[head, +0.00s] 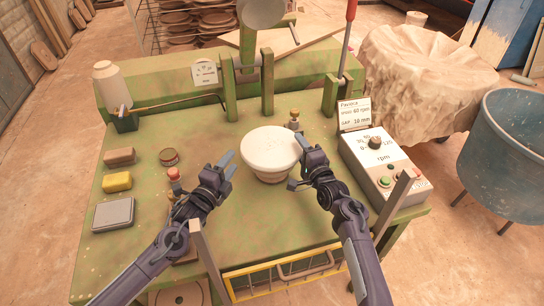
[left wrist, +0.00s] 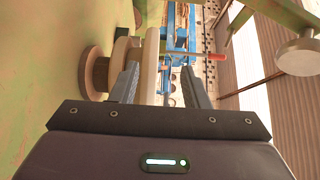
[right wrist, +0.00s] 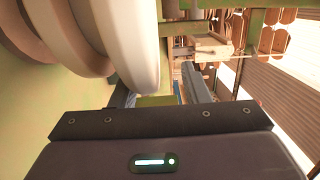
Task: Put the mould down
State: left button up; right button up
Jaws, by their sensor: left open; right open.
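The mould (head: 268,150), a pale round bowl-like piece with a wide rim and narrower foot, stands upright on the green bench top (head: 225,240). My left gripper (head: 231,164) is open and empty, just left of the mould with a gap between. My right gripper (head: 296,162) is open at the mould's right side, very close to it; I cannot tell whether it touches. The mould (right wrist: 140,45) fills the left of the right wrist view and partly hides one finger. In the left wrist view the mould (left wrist: 150,65) lies beyond one finger.
A control box (head: 385,168) with a dial stands right of my right gripper. The press frame (head: 268,85) stands behind the mould.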

jog(key=v, duration=0.7)
jog(key=shift+s, duration=0.4)
jog(key=shift+d, duration=0.1)
